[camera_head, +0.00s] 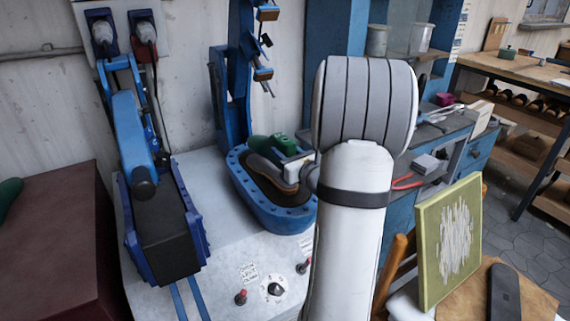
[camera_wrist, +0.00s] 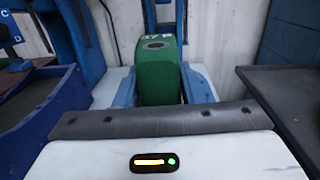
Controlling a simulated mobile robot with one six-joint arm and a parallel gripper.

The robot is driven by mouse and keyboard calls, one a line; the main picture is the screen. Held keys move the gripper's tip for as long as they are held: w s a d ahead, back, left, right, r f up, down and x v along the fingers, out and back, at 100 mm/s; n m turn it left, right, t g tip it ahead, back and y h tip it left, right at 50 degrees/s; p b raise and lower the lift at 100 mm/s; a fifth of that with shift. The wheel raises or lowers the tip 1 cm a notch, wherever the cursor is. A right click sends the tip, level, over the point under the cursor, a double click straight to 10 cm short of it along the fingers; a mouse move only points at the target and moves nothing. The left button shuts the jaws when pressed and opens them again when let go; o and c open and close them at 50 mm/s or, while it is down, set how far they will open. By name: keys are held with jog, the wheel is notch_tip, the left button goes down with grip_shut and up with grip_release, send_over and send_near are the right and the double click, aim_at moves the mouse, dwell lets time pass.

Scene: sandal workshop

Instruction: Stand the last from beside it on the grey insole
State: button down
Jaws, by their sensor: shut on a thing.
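A green last (camera_head: 259,143) is over the blue oval basin of a press, with its raised block end toward my gripper (camera_head: 297,162). My gripper is shut on it. In the wrist view the last (camera_wrist: 160,72) fills the middle, its top hole and white marking showing. A grey sole-shaped piece with a brown edge (camera_head: 268,169), seemingly the grey insole, lies on the black pad just below and in front of the last. I cannot tell whether the last touches it. My wrist hides the right part of the basin.
The basin rim (camera_head: 273,217) and the blue press column (camera_head: 237,75) stand close around the last. A blue clamp machine (camera_head: 140,150) is on the left. A green-framed board (camera_head: 448,240) and a dark sole-shaped piece (camera_head: 504,292) are at right.

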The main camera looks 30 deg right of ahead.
notch_tip(320, 180, down, 4)
jog(key=shift+r, duration=0.35)
jog(key=shift+f+b, duration=0.4)
jog(key=shift+b, duration=0.25)
jog(key=c, duration=0.9)
grip_release()
